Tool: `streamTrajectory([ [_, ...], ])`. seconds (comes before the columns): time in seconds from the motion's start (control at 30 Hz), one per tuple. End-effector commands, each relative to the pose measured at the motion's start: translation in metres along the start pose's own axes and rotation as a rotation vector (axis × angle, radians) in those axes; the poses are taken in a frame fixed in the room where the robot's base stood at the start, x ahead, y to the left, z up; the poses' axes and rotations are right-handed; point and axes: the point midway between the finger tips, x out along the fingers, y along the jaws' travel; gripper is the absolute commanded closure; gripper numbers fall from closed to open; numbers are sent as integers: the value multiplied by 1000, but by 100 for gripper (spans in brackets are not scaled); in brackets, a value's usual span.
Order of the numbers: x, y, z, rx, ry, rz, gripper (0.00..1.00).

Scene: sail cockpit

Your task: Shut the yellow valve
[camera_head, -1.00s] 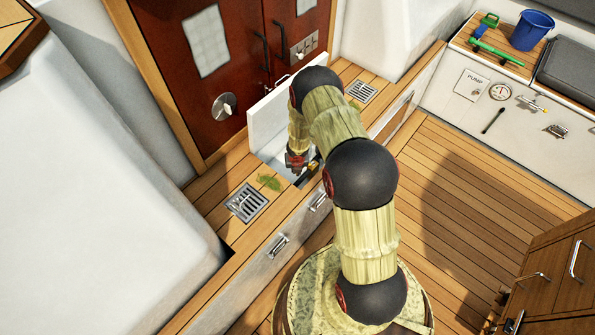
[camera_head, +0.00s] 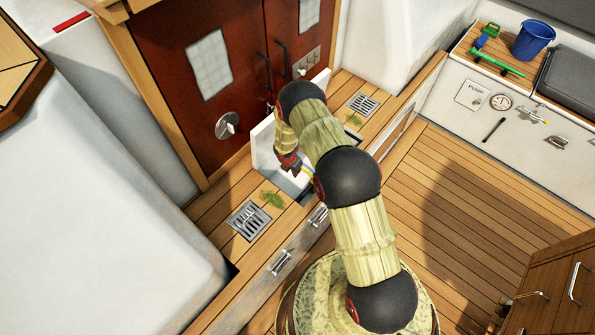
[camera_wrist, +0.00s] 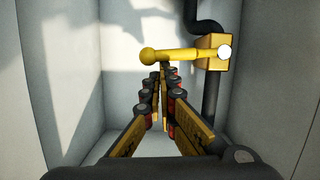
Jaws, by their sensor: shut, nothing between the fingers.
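The yellow valve (camera_wrist: 212,53) shows in the wrist view inside a white-walled recess. Its yellow lever (camera_wrist: 180,54) lies roughly level across the picture, with a round knob at its left end, and joins a square body on a dark vertical pipe (camera_wrist: 211,100). My gripper (camera_wrist: 163,72) is shut and empty, its fingertips at or just below the lever in the picture; I cannot tell whether they touch it. In the head view my gripper (camera_head: 296,170) points down into the open hatch. Only a small piece of yellow (camera_head: 305,169) shows there beside it.
The raised white hatch lid (camera_head: 264,148) stands against the dark red doors (camera_head: 195,70) behind the arm. Metal drain grates (camera_head: 248,221) lie in the wooden ledge on both sides. A blue bucket (camera_head: 532,36) stands far right. The wooden floor (camera_head: 440,190) is clear.

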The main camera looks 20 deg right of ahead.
Motion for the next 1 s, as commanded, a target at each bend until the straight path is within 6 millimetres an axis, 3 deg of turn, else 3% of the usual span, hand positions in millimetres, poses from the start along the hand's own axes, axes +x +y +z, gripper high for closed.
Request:
streamTrajectory([
  [0.8, 0, -1, 1, -3, 0, 1, 100],
  [1.0, -10, -4, 6, -3, 0, 1, 100],
])
